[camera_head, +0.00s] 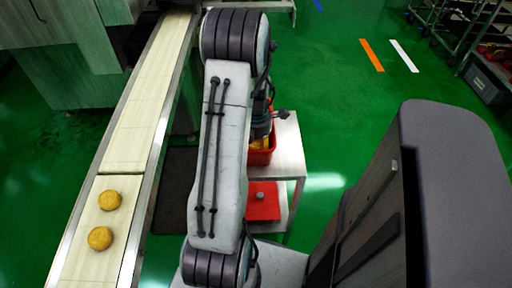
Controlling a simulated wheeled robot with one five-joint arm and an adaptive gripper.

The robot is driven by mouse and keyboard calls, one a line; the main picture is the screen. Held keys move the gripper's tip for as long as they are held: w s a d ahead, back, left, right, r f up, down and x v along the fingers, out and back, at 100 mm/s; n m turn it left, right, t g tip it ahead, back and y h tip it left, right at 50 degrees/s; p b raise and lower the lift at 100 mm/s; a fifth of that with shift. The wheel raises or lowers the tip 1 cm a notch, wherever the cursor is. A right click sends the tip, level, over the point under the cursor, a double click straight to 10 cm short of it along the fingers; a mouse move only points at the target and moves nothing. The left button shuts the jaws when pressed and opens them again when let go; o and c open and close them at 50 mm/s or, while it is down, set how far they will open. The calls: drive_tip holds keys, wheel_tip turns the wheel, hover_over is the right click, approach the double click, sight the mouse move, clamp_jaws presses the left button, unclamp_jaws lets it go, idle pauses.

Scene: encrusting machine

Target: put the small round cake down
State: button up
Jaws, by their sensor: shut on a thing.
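My gripper (261,132) is partly hidden behind my arm and points down over a red container (262,157). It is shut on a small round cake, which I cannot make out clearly. Yellow (263,143) shows just below the gripper at the container's opening; I cannot tell whether it is the held cake or cakes lying inside. Two more round golden cakes lie on the conveyor belt at the lower left, one farther (109,200) and one nearer (100,238), apart from each other.
The red container stands on a pale table (289,150) right of my arm. A lower shelf holds a flat red thing (262,205). The conveyor (135,130) runs along the left. Wheeled racks (470,25) stand at the far right. Green floor is open between.

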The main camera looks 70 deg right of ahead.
drive_tip(key=shift+f, duration=0.1)
drive_tip(key=o, duration=1.1)
wheel_tip(320, 180, up, 12)
drive_tip(key=shift+r+p, duration=0.2)
drive_tip(key=shift+p, duration=0.8)
drive_tip(key=shift+w, duration=0.1)
